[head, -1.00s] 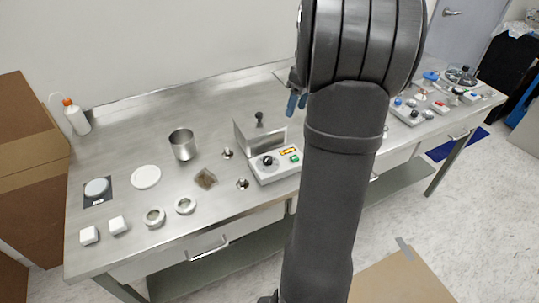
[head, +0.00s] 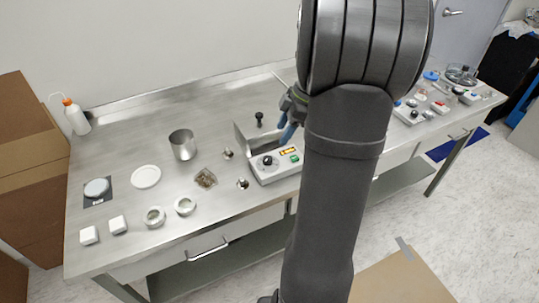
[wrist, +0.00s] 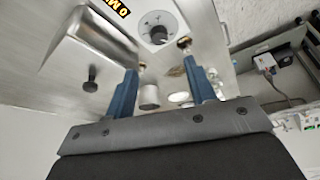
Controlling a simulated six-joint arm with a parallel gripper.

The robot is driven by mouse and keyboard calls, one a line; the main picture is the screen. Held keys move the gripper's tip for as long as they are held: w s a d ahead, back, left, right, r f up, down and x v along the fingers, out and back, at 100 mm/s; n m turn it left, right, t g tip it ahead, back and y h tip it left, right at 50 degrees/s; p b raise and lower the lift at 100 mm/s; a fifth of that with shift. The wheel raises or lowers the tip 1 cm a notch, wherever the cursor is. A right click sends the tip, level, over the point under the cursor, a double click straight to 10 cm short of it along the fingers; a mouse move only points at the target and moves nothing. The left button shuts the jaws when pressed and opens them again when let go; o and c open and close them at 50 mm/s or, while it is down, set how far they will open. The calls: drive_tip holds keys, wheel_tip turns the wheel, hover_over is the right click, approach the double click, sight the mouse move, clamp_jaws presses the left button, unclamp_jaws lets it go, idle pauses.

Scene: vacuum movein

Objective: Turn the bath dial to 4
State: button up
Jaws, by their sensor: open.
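The bath (head: 275,178) is a box with a steel basin and a pale front panel, at the middle front of the steel bench. Its black dial (head: 267,160) is on the left of the panel, beside a yellow label and a green switch. The dial also shows in the wrist view (wrist: 158,36), beyond my fingertips; its number setting is too small to read. My gripper (head: 288,130) is open and empty, its blue fingers over the right part of the bath. In the wrist view, the fingers (wrist: 160,72) are spread wide and apart from the dial.
A steel beaker (head: 183,146), white lid (head: 146,177) and small jars (head: 154,216) are left of the bath. More devices (head: 408,113) stand at the right.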

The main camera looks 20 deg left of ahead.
sight(268, 158)
drive_tip(key=x, duration=1.1)
drive_tip(key=c, duration=1)
drive_tip(key=shift+o, duration=0.2)
